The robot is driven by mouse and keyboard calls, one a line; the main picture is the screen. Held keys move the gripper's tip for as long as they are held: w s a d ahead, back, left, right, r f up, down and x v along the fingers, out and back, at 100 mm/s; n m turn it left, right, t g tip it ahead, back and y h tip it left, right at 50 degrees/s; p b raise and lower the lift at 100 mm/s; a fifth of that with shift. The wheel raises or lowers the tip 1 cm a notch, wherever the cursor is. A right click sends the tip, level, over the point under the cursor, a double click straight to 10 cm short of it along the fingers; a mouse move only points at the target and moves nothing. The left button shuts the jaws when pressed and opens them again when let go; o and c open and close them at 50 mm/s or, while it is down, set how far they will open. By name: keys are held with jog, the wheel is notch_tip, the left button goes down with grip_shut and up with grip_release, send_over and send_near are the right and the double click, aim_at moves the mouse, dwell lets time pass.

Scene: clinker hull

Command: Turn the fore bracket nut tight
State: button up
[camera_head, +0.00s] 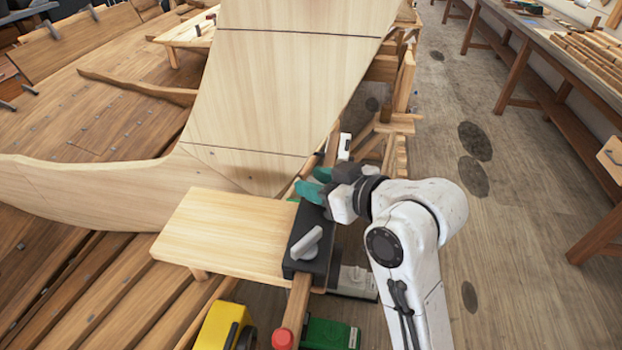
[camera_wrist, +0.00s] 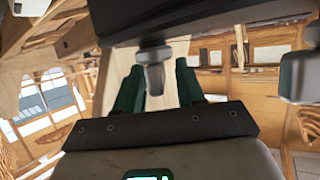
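A dark bracket block (camera_head: 309,262) sits at the right end of a pale plank. A light grey wing-shaped nut (camera_head: 305,243) stands on its near part. My gripper (camera_head: 315,184) with green fingers is at the block's far end, beyond that nut. In the wrist view my gripper (camera_wrist: 160,82) has its two fingers apart. A grey knob-like nut (camera_wrist: 152,66) shows in the gap between them, below a dark block (camera_wrist: 195,22), with room on both sides. I cannot tell its depth or which bracket it belongs to. My gripper hides the block's far end in the head view.
The pale plank (camera_head: 222,232) lies left of the bracket, below the tall hull planking (camera_head: 285,85). A yellow tool (camera_head: 220,328), a red cap (camera_head: 283,339) and a green box (camera_head: 328,334) are near the front. The floor (camera_head: 510,240) at right is clear before a long bench (camera_head: 545,75).

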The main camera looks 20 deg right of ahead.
jog(key=shift+c, duration=0.2)
grip_shut()
jog(key=shift+m+h, duration=0.3)
jog(key=shift+m+t+h+p, duration=0.3)
jog(key=shift+m+h+p, duration=0.15)
jog(key=shift+m+h, duration=0.2)
jog(key=shift+d+f+m+h, duration=0.1)
jog(key=shift+d+m+h, duration=0.05)
jog(key=shift+m+h, duration=1.25)
jog(key=shift+o, duration=0.2)
grip_release()
